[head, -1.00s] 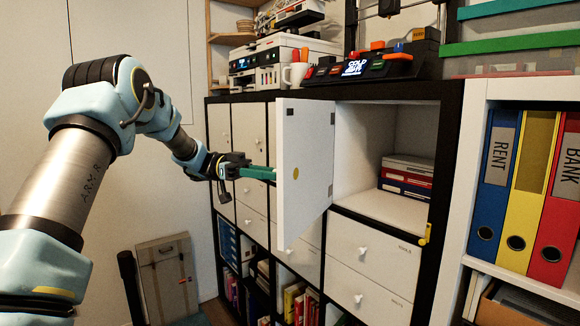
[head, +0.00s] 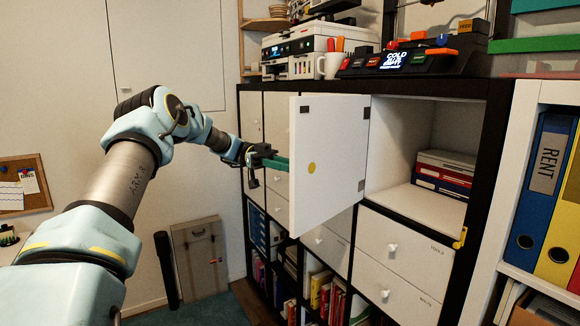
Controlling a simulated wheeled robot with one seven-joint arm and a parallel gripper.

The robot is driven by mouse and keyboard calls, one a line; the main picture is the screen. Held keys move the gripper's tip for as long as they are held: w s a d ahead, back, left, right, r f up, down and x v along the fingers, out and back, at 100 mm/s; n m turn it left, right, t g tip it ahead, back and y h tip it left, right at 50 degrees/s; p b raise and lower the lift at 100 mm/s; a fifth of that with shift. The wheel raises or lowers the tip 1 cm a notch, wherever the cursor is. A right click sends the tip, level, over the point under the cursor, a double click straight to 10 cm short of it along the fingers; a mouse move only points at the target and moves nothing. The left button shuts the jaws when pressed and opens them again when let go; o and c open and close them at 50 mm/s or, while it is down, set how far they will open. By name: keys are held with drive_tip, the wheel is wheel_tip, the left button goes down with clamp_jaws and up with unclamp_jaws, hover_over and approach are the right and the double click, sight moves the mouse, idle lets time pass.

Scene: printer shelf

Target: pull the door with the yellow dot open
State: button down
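The white door with the yellow dot (head: 330,140) stands swung out from the upper cubby of the black-framed shelf. The yellow dot (head: 311,168) shows on the door face turned toward me. The open cubby (head: 410,200) shows to the right of the door. My gripper (head: 277,164) is at the door's left edge, on its far side. Its green fingers reach up to or behind that edge, and their tips are hidden by the door. I cannot tell whether they touch the door or hold anything.
Stacked boxes (head: 445,173) lie in the open cubby. White drawers (head: 400,248) are below it. A printer (head: 300,50), a white mug (head: 328,66) and a dark console (head: 412,61) stand on top. A brown panel (head: 200,258) leans at the wall. Binders (head: 545,180) stand at right.

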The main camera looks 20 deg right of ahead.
drive_tip(key=c, duration=0.7)
unclamp_jaws()
wheel_tip(320, 180, up, 10)
drive_tip(key=b, duration=0.2)
drive_tip(key=shift+b, duration=0.3)
